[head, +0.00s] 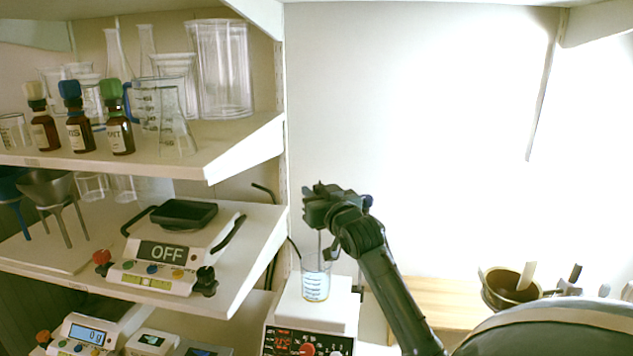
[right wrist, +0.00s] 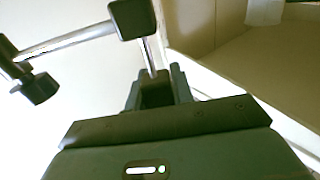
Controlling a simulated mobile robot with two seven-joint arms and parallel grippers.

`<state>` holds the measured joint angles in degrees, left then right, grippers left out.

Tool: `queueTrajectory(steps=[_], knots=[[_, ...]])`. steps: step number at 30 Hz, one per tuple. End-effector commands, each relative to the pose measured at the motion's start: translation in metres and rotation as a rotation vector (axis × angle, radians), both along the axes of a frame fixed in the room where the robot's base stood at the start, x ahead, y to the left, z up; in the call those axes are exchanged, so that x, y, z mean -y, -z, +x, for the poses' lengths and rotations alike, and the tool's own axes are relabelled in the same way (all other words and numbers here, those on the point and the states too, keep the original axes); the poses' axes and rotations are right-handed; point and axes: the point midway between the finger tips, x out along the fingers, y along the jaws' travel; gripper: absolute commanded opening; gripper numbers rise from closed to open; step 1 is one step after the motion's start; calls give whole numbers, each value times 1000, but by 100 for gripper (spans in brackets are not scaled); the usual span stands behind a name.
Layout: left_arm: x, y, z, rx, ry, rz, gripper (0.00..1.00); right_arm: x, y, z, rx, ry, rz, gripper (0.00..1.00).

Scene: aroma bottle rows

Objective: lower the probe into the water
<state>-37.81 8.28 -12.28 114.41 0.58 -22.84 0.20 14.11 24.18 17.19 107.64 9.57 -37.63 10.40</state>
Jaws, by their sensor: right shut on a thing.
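A glass beaker (head: 316,287) with blue markings stands on the white plate of a hotplate stirrer (head: 335,310) in the head view. My right gripper (head: 320,208) is above the beaker. In the head view the probe (head: 319,242) hangs upright toward the beaker's mouth. I cannot tell whether its tip touches the water. My left gripper is not in view.
Shelves on the left hold brown bottles (head: 78,132), glassware and a balance (head: 165,252) reading OFF. A black cable (head: 293,247) runs behind the hotplate. A mortar (head: 508,287) stands on a wooden board (head: 432,302) to the right.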

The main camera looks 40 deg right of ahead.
Motion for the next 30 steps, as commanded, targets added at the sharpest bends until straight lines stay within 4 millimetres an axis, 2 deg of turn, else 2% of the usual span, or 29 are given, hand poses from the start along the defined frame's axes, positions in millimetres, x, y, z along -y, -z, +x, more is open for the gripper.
queueTrajectory(steps=[1, 4, 15, 16, 24, 30], knots=[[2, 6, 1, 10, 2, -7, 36, 0, 20, 0, -5, 0, 3, 0], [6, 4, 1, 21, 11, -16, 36, 0, 33, 0, -5, 1, 2, 0], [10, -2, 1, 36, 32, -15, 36, 0, 41, 0, -10, 1, 3, 0], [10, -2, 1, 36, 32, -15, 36, 0, 41, 0, -11, 1, 4, 24], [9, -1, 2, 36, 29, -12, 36, 0, 38, 0, -7, 1, 2, 45], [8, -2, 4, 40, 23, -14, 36, 0, 37, 0, -4, 1, 1, 45]])
